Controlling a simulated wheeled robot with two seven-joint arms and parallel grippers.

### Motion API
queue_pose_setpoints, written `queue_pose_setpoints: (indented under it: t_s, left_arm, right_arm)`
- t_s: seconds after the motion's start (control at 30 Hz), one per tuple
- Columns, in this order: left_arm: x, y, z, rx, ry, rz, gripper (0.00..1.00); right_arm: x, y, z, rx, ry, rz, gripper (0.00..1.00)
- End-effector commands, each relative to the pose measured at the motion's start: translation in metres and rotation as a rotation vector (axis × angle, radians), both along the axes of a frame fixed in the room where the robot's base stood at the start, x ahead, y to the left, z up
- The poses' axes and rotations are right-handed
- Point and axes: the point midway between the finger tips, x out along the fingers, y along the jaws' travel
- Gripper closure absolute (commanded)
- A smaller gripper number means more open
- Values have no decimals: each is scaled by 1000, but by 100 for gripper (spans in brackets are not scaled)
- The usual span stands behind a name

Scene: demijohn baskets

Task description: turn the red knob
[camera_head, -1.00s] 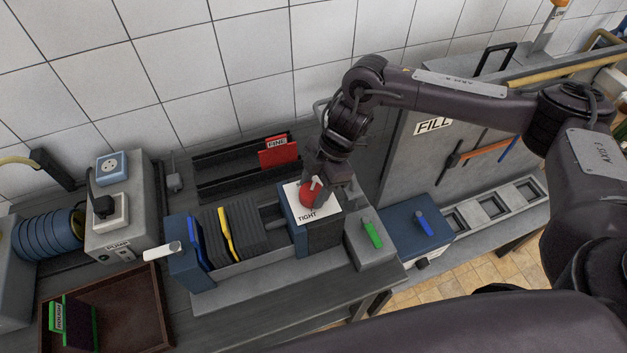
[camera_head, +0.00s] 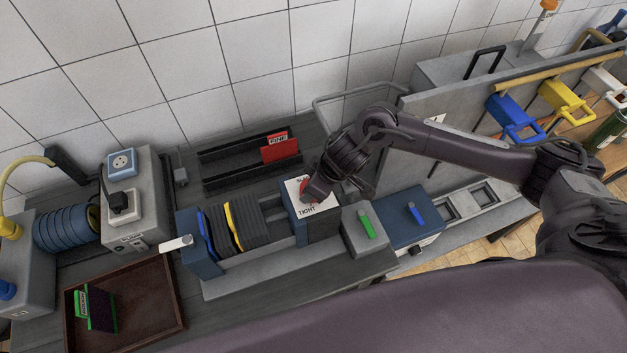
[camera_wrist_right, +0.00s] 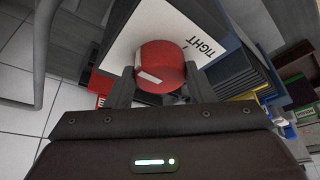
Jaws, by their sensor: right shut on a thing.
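The red knob (camera_head: 304,187) sits on a white plate (camera_head: 325,203) marked TIGHT, on top of the dark blue and black end block of a press-like unit. In the head view my right gripper (camera_head: 313,192) comes down over the knob and hides most of it. In the right wrist view the round red knob (camera_wrist_right: 165,62) with a white pointer mark stands between the two fingers of my right gripper (camera_wrist_right: 160,82), which is shut on it. The word TIGHT lies to the right of the knob there. My left gripper is not in view.
Left of the knob are black plates with a yellow one (camera_head: 233,226) and a white handle (camera_head: 176,244). A green switch (camera_head: 367,227) stands close on the right. A red FINE piece (camera_head: 280,149) is in the rack behind. A brown tray (camera_head: 172,291) is at front left.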

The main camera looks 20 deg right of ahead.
Motion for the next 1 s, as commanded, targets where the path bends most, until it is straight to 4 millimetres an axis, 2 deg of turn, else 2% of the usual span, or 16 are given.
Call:
queue_pose_setpoints:
  t_s: [1.0]
  left_arm:
    - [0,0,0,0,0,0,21]
  right_arm:
    - [-2,8,-1,6,7,-972,75]
